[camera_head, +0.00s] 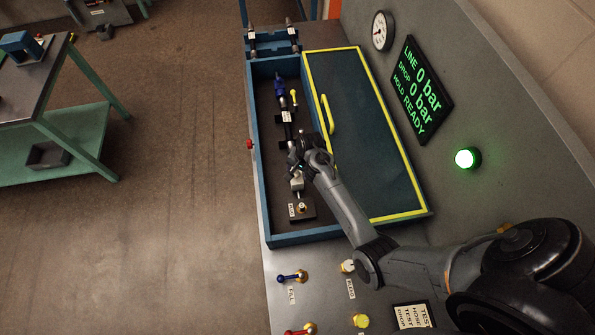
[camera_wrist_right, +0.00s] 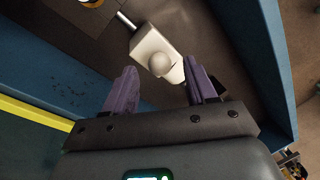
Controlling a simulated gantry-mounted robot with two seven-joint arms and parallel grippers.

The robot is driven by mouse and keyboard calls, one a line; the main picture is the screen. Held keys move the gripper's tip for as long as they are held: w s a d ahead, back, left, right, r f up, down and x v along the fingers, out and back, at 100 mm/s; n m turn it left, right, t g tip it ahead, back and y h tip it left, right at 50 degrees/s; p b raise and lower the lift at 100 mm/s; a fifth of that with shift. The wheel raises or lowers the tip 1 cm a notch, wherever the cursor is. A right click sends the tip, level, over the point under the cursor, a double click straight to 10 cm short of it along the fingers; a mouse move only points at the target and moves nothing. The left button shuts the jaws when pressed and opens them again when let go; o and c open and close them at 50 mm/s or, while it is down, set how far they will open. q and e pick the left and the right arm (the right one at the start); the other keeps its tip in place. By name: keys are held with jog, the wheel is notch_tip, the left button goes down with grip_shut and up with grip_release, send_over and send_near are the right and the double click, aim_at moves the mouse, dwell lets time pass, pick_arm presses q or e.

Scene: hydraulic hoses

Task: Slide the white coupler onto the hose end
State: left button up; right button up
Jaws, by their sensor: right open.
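The white coupler (camera_head: 296,184) lies in the blue trough, just below my right gripper (camera_head: 298,158) in the head view. The right wrist view shows it as a pale block (camera_wrist_right: 151,44) with a rounded knob, ahead of and between the fingertips of my open right gripper (camera_wrist_right: 156,82). A metal rod (camera_wrist_right: 126,20) sticks out of its far end. The fingers do not visibly grip it. A black hose (camera_head: 288,130) with a white label runs along the trough above the gripper; its end near the gripper is hidden. My left gripper is not in view.
The trough's blue wall (camera_head: 260,190) is on the left, and a yellow-edged lid (camera_head: 365,150) with a yellow handle is on the right. A dark block (camera_head: 302,210) with a brass fitting sits at the trough's near end. Valve levers (camera_head: 292,277) stand in front. A green lamp (camera_head: 467,158) is lit.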

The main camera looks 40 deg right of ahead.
jog(key=shift+w+a+f, duration=0.1)
jog(key=shift+w+f, duration=0.05)
jog(key=shift+f, duration=0.9)
jog(key=shift+c, duration=0.3)
grip_shut()
